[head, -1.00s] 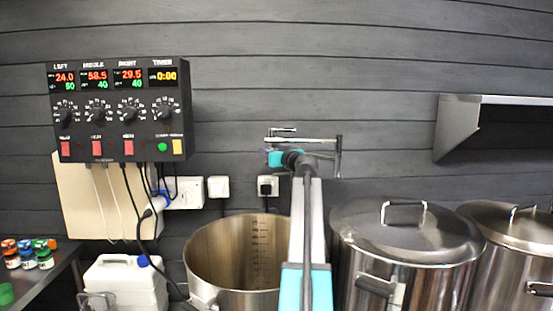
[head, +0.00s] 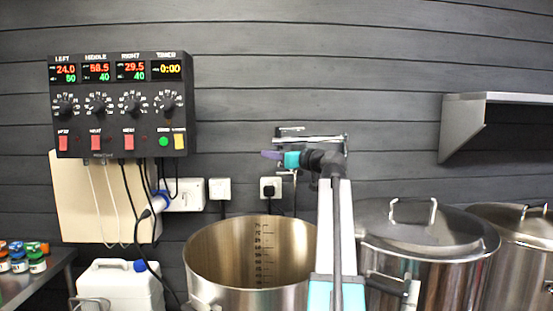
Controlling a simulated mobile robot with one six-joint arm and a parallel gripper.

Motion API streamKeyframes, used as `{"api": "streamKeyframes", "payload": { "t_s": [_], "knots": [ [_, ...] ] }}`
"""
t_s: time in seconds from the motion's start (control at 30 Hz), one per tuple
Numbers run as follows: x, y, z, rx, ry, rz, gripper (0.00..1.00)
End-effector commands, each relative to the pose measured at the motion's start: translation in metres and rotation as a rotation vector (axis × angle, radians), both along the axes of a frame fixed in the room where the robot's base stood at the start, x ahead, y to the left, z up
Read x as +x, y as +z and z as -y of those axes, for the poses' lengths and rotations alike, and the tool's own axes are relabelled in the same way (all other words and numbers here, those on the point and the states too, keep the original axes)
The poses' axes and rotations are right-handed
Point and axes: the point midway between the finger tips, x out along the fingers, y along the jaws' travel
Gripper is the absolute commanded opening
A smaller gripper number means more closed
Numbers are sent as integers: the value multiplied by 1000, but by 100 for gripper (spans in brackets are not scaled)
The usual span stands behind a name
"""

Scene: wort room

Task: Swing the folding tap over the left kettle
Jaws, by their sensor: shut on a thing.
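The chrome folding tap (head: 318,140) is mounted on the dark plank wall, its arm lying roughly level. A thin downward part shows just below my gripper. My gripper (head: 271,155), with purple fingers and a teal body, is at the left part of the tap and is shut on it. The exact grip point is too small to make out. The left kettle (head: 205,258) stands below and to the left, open, with a volume scale inside. My arm crosses in front of its right edge.
Two lidded kettles, the middle one (head: 430,245) and the right one (head: 520,240), stand to the right. A control box (head: 120,105) with hanging cables is on the wall at left. A steel shelf (head: 480,110) juts out at right. A white canister (head: 120,287) stands at lower left.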

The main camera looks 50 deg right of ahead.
Motion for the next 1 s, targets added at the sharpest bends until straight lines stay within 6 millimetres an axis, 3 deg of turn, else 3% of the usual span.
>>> {"api": "streamKeyframes", "payload": {
  "t_s": [0.1, 0.4, 0.97, 1.0],
  "knots": [
    [-8, -3, -16, 0, 8, 1, 0],
    [-28, -2, -38, 1, 19, 0, 0],
    [-32, 0, -44, 1, 27, -1, 0],
    [-32, 0, -44, 1, 26, -1, 24]
  ]
}}
